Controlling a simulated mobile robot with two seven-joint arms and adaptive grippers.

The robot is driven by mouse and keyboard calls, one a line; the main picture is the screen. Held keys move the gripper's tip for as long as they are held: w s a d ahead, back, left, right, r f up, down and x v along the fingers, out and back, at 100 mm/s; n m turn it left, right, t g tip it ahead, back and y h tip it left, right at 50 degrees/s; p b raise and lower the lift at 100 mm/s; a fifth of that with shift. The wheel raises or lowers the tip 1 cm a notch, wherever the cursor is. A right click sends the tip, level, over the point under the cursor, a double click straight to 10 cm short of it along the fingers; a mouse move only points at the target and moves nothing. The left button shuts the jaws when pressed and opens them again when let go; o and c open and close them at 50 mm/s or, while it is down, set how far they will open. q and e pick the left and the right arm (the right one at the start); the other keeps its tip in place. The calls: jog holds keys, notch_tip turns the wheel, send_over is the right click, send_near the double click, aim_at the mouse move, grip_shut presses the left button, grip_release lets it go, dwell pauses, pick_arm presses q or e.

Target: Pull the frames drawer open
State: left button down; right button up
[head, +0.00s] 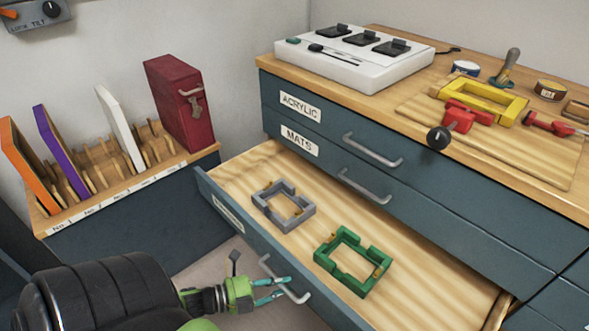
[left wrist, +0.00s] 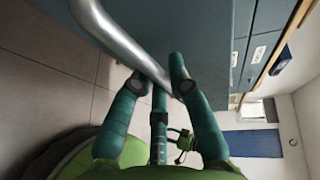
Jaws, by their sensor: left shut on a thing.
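The lowest visible drawer (head: 345,215) of the blue cabinet stands well open, its pale wood floor showing. A grey frame (head: 270,212) and a green frame (head: 336,276) lie flat in it, apart from each other. The label on its front is too slanted to read. My left gripper (head: 284,288) is shut on the drawer's metal handle (head: 299,297). The left wrist view shows the handle (left wrist: 118,42) running to the fingertips (left wrist: 164,75). My right gripper is not in view.
Closed drawers labelled ACRYLIC (head: 300,106) and MATS (head: 299,141) are above. The top holds a white switch box (head: 355,57), a yellow frame (head: 485,104) and red clamps (head: 459,118). A slotted rack (head: 75,212) with colored boards and a red case (head: 178,110) stands left.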

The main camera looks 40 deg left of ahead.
pick_arm(q)
jog(key=shift+s+a+p, duration=0.15)
jog(key=shift+s+p, duration=0.15)
jog(key=shift+s, duration=1.1)
jog(key=shift+s+a+p, duration=0.1)
jog(key=shift+s+p, duration=0.2)
jog(key=shift+s, duration=1.1)
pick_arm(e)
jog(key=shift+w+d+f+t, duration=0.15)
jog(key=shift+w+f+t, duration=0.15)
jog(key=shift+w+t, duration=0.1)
pick_arm(q)
jog(key=c, duration=1.4)
grip_release()
jog(key=v, duration=1.2)
